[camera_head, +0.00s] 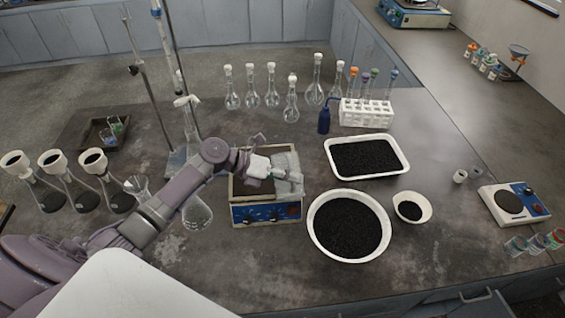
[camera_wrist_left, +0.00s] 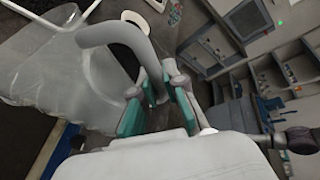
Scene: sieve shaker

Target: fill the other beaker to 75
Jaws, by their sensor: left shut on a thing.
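My left gripper (camera_head: 272,170) reaches in from the left over the blue-fronted device (camera_head: 266,212). It is shut on the grey curved handle (camera_wrist_left: 115,32) of a clear vessel, with the green finger pads (camera_wrist_left: 158,105) around the handle in the left wrist view. The clear vessel (camera_head: 289,165) shows in the head view above the device's right side, and it fills the left of the wrist view (camera_wrist_left: 45,75). I cannot tell its fill level or read any marks. Small glass vessels (camera_head: 516,245) with coloured parts stand at the right edge. My right gripper is not in view.
A round white bowl (camera_head: 382,250), a white tray (camera_head: 400,147) and a small bowl (camera_head: 427,215) hold black granules. Flasks (camera_head: 291,112) and a white rack (camera_head: 346,116) stand behind. A balance-like device (camera_head: 489,203) is at right. Black-filled flasks (camera_head: 88,195) stand left.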

